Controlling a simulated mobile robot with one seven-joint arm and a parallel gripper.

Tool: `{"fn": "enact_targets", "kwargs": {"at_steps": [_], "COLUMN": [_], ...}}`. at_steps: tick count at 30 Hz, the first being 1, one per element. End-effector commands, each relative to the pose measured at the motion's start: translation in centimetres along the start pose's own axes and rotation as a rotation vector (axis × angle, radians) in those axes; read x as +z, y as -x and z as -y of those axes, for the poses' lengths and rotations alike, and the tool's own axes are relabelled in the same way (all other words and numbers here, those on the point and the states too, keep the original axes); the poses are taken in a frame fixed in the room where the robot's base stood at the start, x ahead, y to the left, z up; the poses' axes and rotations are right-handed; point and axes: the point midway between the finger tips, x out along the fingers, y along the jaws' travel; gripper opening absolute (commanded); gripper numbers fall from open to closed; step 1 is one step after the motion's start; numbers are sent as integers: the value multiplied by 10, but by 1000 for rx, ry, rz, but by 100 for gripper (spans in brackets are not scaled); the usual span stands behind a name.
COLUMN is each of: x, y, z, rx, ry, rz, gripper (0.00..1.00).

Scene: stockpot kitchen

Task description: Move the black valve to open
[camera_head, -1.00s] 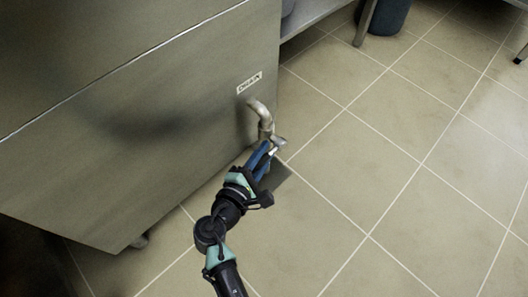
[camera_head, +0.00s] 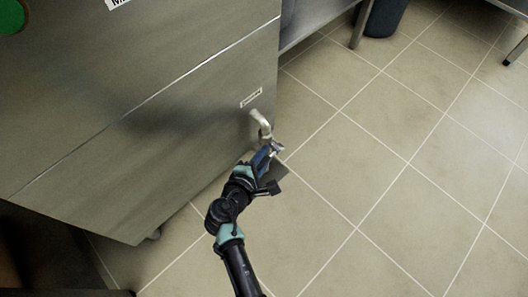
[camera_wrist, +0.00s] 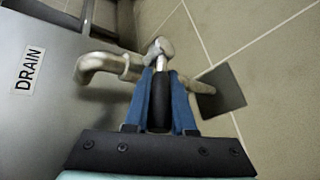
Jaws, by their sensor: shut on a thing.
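The black valve handle (camera_wrist: 161,100) sits between the blue fingers of my gripper (camera_wrist: 166,82) in the wrist view. The fingers are shut on it. The handle joins a metal valve body (camera_wrist: 158,50) at the end of a curved drain pipe (camera_wrist: 100,64). The pipe (camera_head: 261,122) comes out of the steel cabinet front in the head view. There my gripper (camera_head: 268,150) is at the pipe's lower end, and the fingers and my arm hide the handle.
A label reading DRAIN (camera_wrist: 28,68) is on the steel cabinet (camera_head: 190,130). A dark square plate (camera_wrist: 220,88) shows below the valve. Open tiled floor (camera_head: 390,170) lies to the right. A dark bin (camera_head: 385,16) stands at the back under a table.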

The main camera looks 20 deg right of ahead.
Motion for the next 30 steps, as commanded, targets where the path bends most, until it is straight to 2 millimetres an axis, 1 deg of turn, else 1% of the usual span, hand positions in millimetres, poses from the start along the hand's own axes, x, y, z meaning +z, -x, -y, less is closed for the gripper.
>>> {"fn": "enact_targets", "kwargs": {"at_steps": [5,6,7,8,16,20,23,30], "x": [-1,-1,-1,-1,0,0,0,2], "y": [1,1,1,1,1,8,23,76], "z": [1,1,1,1,0,-2,-3,-5], "rx": [-1,-1,0,0,1,1,1,0], "ry": [0,1,1,1,1,3,4,4], "rz": [0,0,0,0,1,0,-2,-4], "gripper": [0,27,32,35,35,35,35,35]}}
